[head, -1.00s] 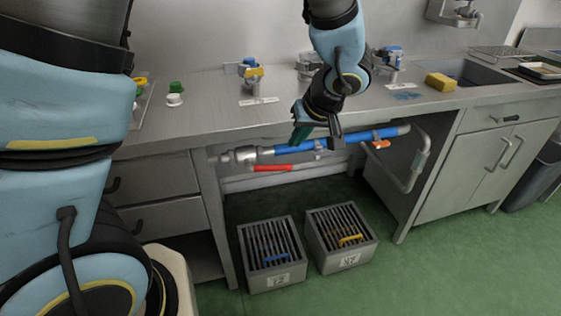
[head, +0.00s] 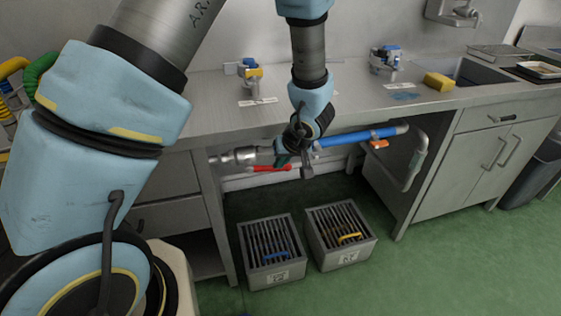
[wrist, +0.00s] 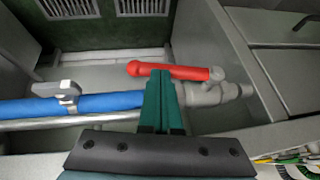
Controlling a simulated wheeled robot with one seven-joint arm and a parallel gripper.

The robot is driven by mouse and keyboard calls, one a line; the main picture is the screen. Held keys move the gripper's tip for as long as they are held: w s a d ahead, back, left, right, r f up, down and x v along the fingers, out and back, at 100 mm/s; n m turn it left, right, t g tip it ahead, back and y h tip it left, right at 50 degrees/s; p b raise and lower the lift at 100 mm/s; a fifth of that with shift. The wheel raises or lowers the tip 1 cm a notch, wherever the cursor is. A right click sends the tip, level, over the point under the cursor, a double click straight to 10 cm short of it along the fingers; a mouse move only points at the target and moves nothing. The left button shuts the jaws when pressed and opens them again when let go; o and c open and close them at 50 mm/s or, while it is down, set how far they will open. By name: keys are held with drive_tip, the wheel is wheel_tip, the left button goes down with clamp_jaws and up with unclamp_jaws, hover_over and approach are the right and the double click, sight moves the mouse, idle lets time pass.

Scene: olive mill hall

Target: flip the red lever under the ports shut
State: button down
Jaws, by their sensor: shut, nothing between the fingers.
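The red lever (head: 262,169) lies roughly parallel to the pipe under the counter, below the grey valve body (head: 240,155). In the wrist view the red lever (wrist: 180,71) runs leftward from its pivot by the grey valve (wrist: 212,94). My gripper (head: 284,160) has its green fingers shut and empty, close to the lever's free end. In the wrist view my gripper's fingers (wrist: 161,76) overlap the lever left of its middle; whether they touch it, I cannot tell. Above the counter, a blue-and-yellow port fitting (head: 252,76) and another blue-topped port (head: 386,58) stand.
The blue pipe (head: 350,138) runs right, with an orange handle (head: 378,144) below it. Two slotted grey crates, left (head: 278,275) and right (head: 348,259), stand on the floor below. Drawers (head: 175,215) flank the left; the space between is open.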

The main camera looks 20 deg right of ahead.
drive_tip(key=shift+f, duration=0.15)
drive_tip(key=a+f+m+t+y+b, duration=0.4)
drive_tip(key=f+y+b, duration=0.5)
drive_tip(key=y+b, duration=0.3)
drive_tip(key=shift+w+a+f+m+t+y+b, duration=0.35)
drive_tip(key=shift+a+m+y, duration=0.3)
drive_tip(key=shift+y, duration=0.25)
idle(0.7)
